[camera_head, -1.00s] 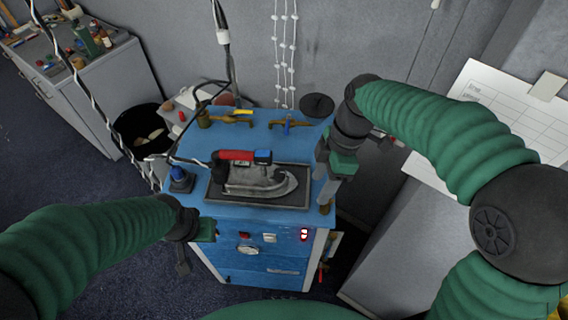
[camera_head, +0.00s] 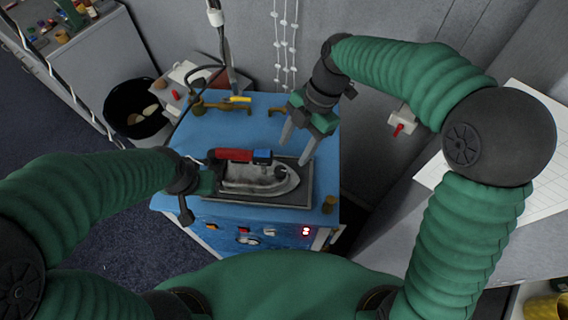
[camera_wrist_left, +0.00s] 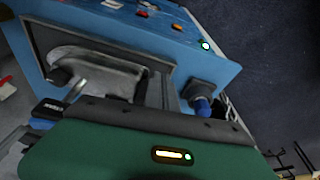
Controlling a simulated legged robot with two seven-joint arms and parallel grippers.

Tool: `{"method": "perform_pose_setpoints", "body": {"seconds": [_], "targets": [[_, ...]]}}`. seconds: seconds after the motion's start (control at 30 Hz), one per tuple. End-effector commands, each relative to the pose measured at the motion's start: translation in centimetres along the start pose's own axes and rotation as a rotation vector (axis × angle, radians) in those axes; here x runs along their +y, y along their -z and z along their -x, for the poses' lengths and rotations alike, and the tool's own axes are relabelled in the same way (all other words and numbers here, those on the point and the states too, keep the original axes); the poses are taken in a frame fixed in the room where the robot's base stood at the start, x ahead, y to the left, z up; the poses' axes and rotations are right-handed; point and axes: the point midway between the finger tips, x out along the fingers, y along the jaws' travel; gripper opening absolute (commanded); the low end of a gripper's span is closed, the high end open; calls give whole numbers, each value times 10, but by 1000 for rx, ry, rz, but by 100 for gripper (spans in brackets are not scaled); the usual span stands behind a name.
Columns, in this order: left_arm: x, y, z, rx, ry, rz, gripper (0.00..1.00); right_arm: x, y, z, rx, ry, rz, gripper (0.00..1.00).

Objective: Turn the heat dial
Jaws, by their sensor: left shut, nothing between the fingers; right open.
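A grey clothes iron (camera_head: 255,180) with a red and blue handle rests on a dark tray (camera_head: 303,187) on a blue cabinet. A dark round knob (camera_head: 281,172) is near its pointed end. A white-faced round dial (camera_head: 248,240) sits low on the cabinet front, partly cut off by my body. I cannot tell which is the heat dial. My right gripper (camera_head: 296,147) is open and empty, pointing down above the iron's right end. My left gripper (camera_head: 209,182) is shut and empty beside the iron's left end. Its closed fingers show in the left wrist view (camera_wrist_left: 160,90).
The blue cabinet (camera_head: 180,150) carries brass taps (camera_head: 222,106) at the back. A red lit display (camera_head: 305,231) and switches are on its front. A black bin (camera_head: 131,107) stands left. Grey walls and a side cabinet close in on the right.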

Motion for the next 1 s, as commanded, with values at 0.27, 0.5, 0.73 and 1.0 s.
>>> {"method": "perform_pose_setpoints", "body": {"seconds": [0.27,0.5,0.73,1.0], "targets": [[0,4,17,-1,0,0,0,0,1,-68,3,6,-1,53],[0,5,21,-1,0,0,0,-2,1,-93,-1,0,-1,53],[0,5,20,-1,0,0,0,0,-1,-94,0,0,-2,53],[0,5,20,-1,0,0,0,1,-1,-94,0,-1,-2,18]]}}
